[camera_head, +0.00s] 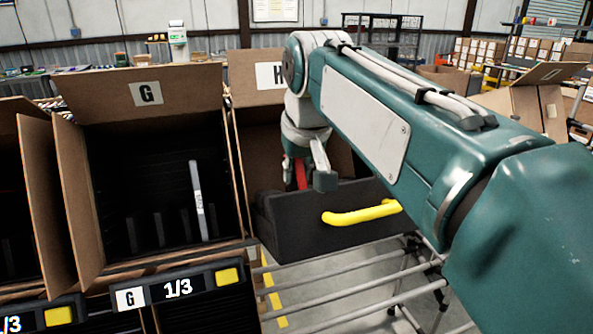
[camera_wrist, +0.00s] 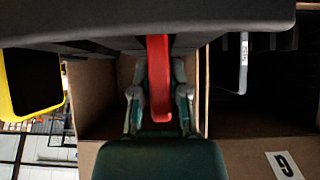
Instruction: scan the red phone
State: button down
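The red phone (camera_wrist: 159,75) stands on edge between the two fingers of my gripper (camera_wrist: 160,100) in the wrist view. Its far end reaches to the dark rack. In the head view a red strip of the phone (camera_head: 301,176) shows between the fingers of my gripper (camera_head: 306,180), in front of carton H (camera_head: 258,82). The fingers lie close on both sides of the phone; whether they press on it I cannot tell. No scanner can be made out clearly.
Metal roller rails (camera_head: 340,290) run in front.

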jog(key=c, duration=1.2)
grip_release()
jog(key=shift+c, duration=0.2)
grip_shut()
jog(key=shift+w+a+r, duration=0.2)
jog(key=shift+w+r, duration=0.6)
jog(key=shift+r, duration=0.75)
jog(key=shift+w+a+r, duration=0.25)
jog(key=shift+w+r, duration=0.55)
jog(key=shift+r, duration=0.7)
jog(key=shift+w+a+r, duration=0.2)
jog(key=shift+w+r, duration=0.6)
jog(key=shift+r, duration=0.75)
